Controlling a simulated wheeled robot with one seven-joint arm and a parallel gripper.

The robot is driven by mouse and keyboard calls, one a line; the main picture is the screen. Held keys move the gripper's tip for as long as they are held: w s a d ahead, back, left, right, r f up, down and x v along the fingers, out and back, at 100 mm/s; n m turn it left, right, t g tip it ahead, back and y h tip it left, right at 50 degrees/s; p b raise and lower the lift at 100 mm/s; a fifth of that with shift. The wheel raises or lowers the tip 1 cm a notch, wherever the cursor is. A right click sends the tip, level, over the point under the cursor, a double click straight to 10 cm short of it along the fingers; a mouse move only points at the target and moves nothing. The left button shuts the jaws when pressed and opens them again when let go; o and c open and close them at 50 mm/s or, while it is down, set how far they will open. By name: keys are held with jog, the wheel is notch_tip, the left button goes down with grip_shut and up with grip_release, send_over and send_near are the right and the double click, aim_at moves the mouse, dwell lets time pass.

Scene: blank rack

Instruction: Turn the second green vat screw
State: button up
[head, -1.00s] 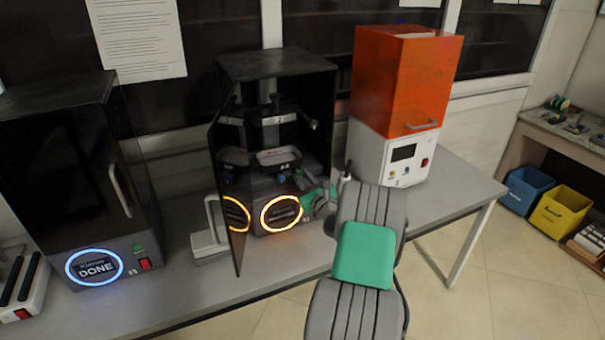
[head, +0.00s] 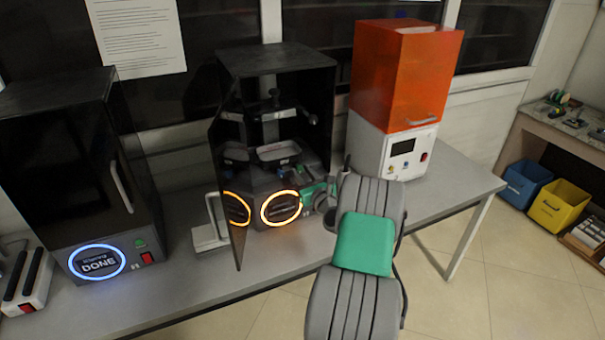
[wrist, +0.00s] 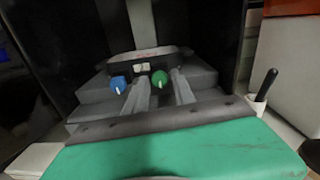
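The open middle printer (head: 277,62) has the vat (head: 279,151) inside, which also shows in the wrist view (wrist: 130,59). In the wrist view, a green screw (wrist: 159,78) with a pale mark is at the vat's front. A blue screw (wrist: 118,84) is to its left. My gripper (wrist: 161,86) is open, with two grey fingers apart and the green screw seen in the gap between them. I cannot tell whether a finger touches it. In the head view my gripper (head: 299,174) is inside the printer's right front; the green screw is not clear there.
A closed printer reading DONE (head: 97,262) is at the left. An orange-hooded machine (head: 400,75) is close on the right. The table's front right (head: 430,205) is clear.

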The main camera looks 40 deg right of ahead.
jog(key=shift+o, duration=1.2)
jog(key=shift+s, duration=0.1)
jog(key=b+v, duration=0.1)
jog(key=v, duration=0.6)
jog(key=shift+s+b, duration=0.3)
jog(key=shift+b, duration=0.1)
jog(key=shift+a, duration=0.15)
